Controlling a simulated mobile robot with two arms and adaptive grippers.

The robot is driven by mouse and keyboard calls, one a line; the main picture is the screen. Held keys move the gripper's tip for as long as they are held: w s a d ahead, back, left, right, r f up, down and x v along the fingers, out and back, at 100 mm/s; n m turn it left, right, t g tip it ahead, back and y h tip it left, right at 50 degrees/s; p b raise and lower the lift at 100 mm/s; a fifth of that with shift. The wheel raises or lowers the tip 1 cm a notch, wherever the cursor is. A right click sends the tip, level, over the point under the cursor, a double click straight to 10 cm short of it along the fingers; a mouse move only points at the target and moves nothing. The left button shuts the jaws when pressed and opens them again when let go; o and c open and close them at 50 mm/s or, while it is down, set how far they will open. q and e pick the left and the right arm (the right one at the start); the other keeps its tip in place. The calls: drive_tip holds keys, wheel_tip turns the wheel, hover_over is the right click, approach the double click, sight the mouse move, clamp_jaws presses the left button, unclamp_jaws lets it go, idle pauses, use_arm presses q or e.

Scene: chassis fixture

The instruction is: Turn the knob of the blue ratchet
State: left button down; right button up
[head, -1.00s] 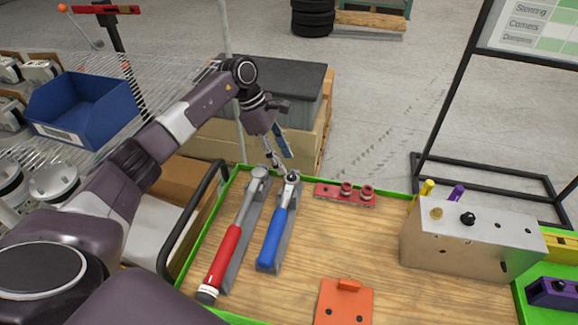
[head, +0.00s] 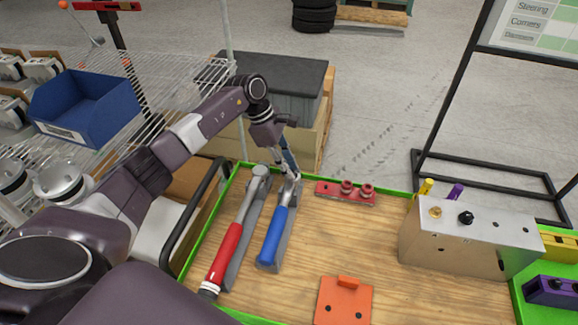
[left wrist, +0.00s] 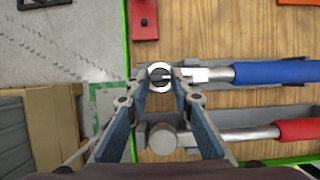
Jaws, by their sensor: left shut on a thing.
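The blue ratchet (head: 277,233) lies in a grey holder on the wooden cart top, its head toward the far edge. It also shows in the left wrist view (left wrist: 275,71). Its round black knob (left wrist: 159,76) sits on the head, ringed in white. My left gripper (head: 293,176) is at the ratchet's head, pointing down. In the left wrist view my left gripper's two fingertips (left wrist: 160,82) are on either side of the knob, shut on it. In the head view the fingers hide the knob. My right gripper is in neither view.
A red-handled ratchet (head: 226,258) lies close beside the blue one on its left. A red bracket (head: 345,192) lies to the right near the far edge. An orange plate (head: 343,302) and a metal block (head: 470,240) are farther right. The cart has a green rim (head: 208,214).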

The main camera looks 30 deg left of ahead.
use_arm(q)
drive_tip(key=shift+n, duration=0.3)
drive_tip(key=shift+s+n+t, duration=0.1)
drive_tip(key=shift+n+t, duration=0.2)
drive_tip(key=shift+n, duration=0.3)
drive_tip(key=n+t, duration=0.1)
drive_tip(key=n, duration=0.2)
drive_tip(key=shift+s+y, duration=0.1)
drive_tip(key=shift+y, duration=0.3)
drive_tip(key=n, duration=0.1)
drive_tip(key=n+y, duration=0.1)
drive_tip(key=n, duration=0.1)
drive_tip(key=n+t+b, duration=0.1)
drive_tip(key=shift+s+d+n+y, duration=0.1)
drive_tip(key=shift+d+n+y, duration=0.2)
drive_tip(key=shift+n, duration=0.1)
drive_tip(key=n+b, duration=0.1)
drive_tip(key=n, duration=0.1)
drive_tip(key=n+y+b, duration=0.1)
drive_tip(key=n, duration=0.1)
drive_tip(key=shift+d+t+y, duration=0.2)
drive_tip(key=shift+t+y, duration=0.1)
drive_tip(key=shift+t, duration=0.1)
drive_tip(key=shift+d+n+y+b, duration=0.1)
drive_tip(key=shift+n+y+b, duration=0.4)
drive_tip(key=shift+n, duration=0.6)
drive_tip(key=shift+n+y+b, duration=0.3)
drive_tip(key=shift+n+b, duration=0.35)
drive_tip(key=shift+n, duration=0.45)
